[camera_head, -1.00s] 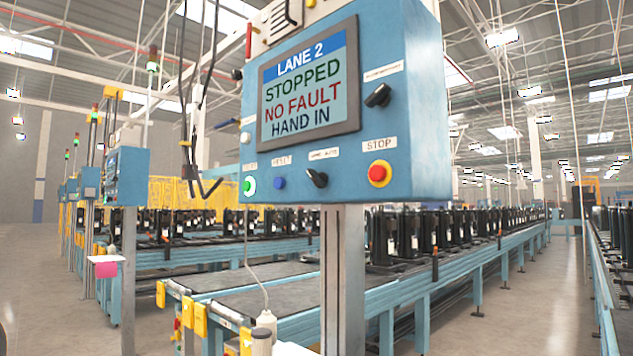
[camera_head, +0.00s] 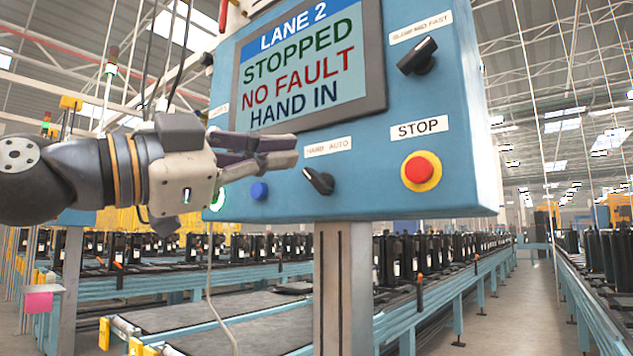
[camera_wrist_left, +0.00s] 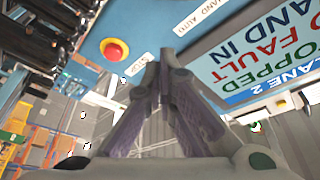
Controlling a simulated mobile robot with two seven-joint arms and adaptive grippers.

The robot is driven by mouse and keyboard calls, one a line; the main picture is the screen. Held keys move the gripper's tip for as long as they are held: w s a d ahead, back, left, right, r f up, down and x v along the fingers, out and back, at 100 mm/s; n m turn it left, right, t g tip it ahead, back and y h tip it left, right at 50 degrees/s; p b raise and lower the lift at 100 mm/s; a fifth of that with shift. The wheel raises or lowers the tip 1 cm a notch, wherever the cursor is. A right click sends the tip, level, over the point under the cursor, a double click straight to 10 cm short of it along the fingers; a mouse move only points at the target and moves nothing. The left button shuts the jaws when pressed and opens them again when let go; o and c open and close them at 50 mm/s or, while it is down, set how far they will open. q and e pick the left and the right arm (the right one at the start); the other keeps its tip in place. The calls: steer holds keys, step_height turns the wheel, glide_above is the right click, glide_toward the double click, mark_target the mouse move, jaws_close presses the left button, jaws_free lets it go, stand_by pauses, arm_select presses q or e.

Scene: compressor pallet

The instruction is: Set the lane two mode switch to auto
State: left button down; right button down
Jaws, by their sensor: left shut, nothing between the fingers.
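The blue lane 2 control box (camera_head: 455,110) fills the upper middle of the head view. Its screen (camera_head: 312,75) reads LANE 2, STOPPED, NO FAULT, HAND IN. The black mode switch (camera_head: 319,181) sits below the screen, under a HAND AUTO label (camera_head: 328,147). Its knob leans to the upper left, towards the HAND side. My left gripper (camera_head: 292,152) is shut and empty, with its tips just left of and above the switch in the picture; contact cannot be told. The left wrist view shows the closed fingertips (camera_wrist_left: 166,62) and the HAND AUTO label; the switch is not clearly visible there. My right gripper is not in view.
The red stop button (camera_head: 420,171) is right of the switch, with a black speed knob (camera_head: 417,56) above it. A blue button (camera_head: 259,191) is left of the switch. A grey post (camera_head: 342,285) carries the box. Conveyors with black compressors stand behind.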

mark_target(319, 182)
arm_select(q)
steer(key=shift+s+d+r, duration=0.15)
steer(key=shift+s, duration=0.1)
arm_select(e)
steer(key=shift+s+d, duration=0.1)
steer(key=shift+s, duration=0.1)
arm_select(q)
steer(key=shift+w, duration=0.1)
steer(key=x, duration=0.9)
steer(key=shift+w+d+r, duration=0.1)
steer(key=shift+w+d, duration=0.1)
steer(key=shift+d, duration=0.1)
steer(key=w+a+f, duration=0.1)
steer(key=a+f, duration=0.1)
steer(key=shift+w+f+b, duration=0.3)
steer(key=shift+w+b, duration=0.05)
steer(key=shift+w, duration=0.05)
steer(key=shift+w+a+f, duration=0.1)
steer(key=shift+a, duration=0.05)
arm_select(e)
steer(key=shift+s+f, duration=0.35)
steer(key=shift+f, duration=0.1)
